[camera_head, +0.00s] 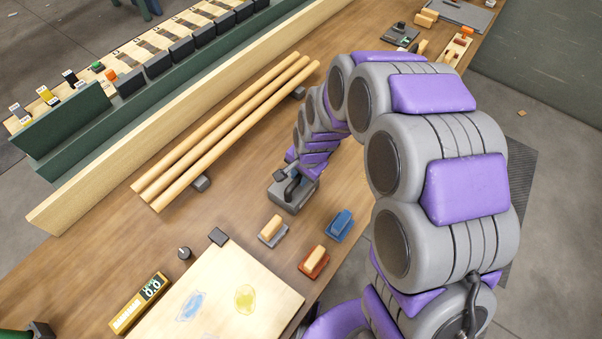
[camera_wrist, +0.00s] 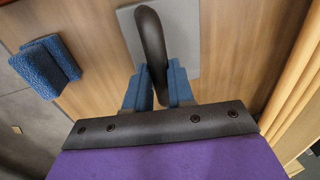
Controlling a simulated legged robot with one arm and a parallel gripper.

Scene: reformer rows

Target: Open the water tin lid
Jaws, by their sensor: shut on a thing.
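The water tin (camera_head: 292,200) is a small grey box on the wooden bench, partly covered by my gripper (camera_head: 291,178) in the head view. In the wrist view, the tin's flat grey lid (camera_wrist: 186,52) carries a dark curved handle (camera_wrist: 150,38). My gripper (camera_wrist: 158,82) has its blue fingers on either side of this handle and is shut on it. The lid's edges against the tin body are too small to make out, so I cannot tell whether it is lifted.
A blue block (camera_head: 340,225) lies right of the tin, also in the wrist view (camera_wrist: 45,66). Wood-topped grey (camera_head: 272,229) and red (camera_head: 314,260) blocks stand nearer. Three wooden rods (camera_head: 225,130) lie left. A pale board (camera_head: 215,300) lies in front.

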